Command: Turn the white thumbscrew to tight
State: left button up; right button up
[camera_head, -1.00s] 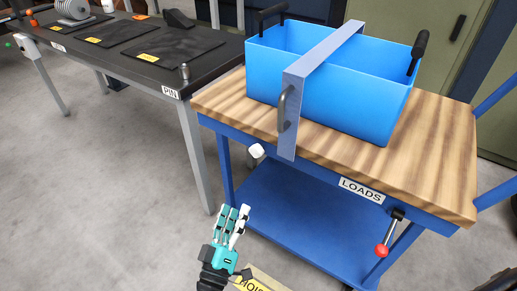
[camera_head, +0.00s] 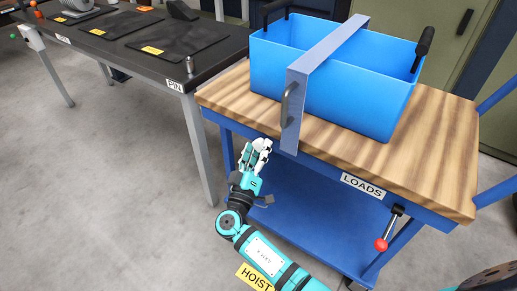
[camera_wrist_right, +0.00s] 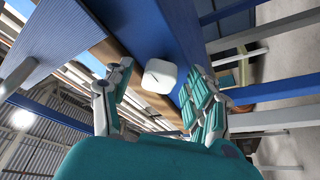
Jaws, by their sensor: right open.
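The white thumbscrew (camera_wrist_right: 160,76) shows in the right wrist view as a rounded white block with a short dark mark, on the blue frame of the cart. My right gripper (camera_head: 257,156) is open, just in front of the cart's left edge below the tabletop. In the right wrist view its fingers stand on either side of the thumbscrew with gaps, so it is not gripped. In the head view the white fingers and the thumbscrew overlap and I cannot tell them apart. My left gripper is not in view.
The wooden tabletop (camera_head: 440,150) of the cart carries a blue bin (camera_head: 345,98) with black handles and a grey metal strap (camera_head: 299,95) across it. A red-knobbed lever (camera_head: 381,244) hangs at the cart's front. A black table (camera_head: 150,62) stands at the left; floor between is clear.

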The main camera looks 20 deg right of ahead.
jog(key=shift+w, duration=0.1)
jog(key=c, duration=1.1)
jog(key=shift+d+n, duration=0.1)
jog(key=shift+n, duration=0.3)
jog(key=shift+c, duration=0.2)
jog(key=shift+n+y, duration=0.6)
jog(key=shift+n, duration=0.2)
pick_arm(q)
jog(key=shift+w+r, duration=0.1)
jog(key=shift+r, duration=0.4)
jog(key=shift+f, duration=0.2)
pick_arm(e)
jog(key=o, duration=1.1)
jog(key=shift+o, duration=0.2)
